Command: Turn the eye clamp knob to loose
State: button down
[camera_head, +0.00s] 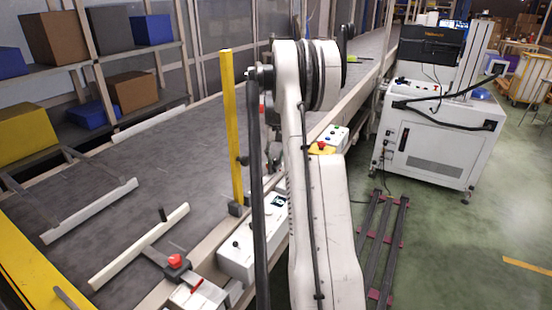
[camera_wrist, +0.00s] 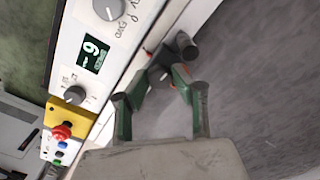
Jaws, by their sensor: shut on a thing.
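In the wrist view my gripper (camera_wrist: 166,78) has its two green-and-grey fingers closed in around a small dark knob (camera_wrist: 158,72), which looks like the eye clamp knob. The fingers hide much of it, and its loose or tight setting cannot be read. A dark cylindrical part (camera_wrist: 186,45) sits just beyond the fingertips, close to the rail at the conveyor's edge. In the head view my arm covers most of the gripper and the clamp.
The conveyor belt (camera_head: 120,200) is bare nearby. A yellow post (camera_head: 231,120) stands at its edge.

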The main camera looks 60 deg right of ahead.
aim_at(276, 159)
jog(key=c, duration=1.4)
grip_release()
jog(key=shift+c, duration=0.2)
jog(key=shift+r, duration=0.1)
notch_tip(276, 159, up, 12)
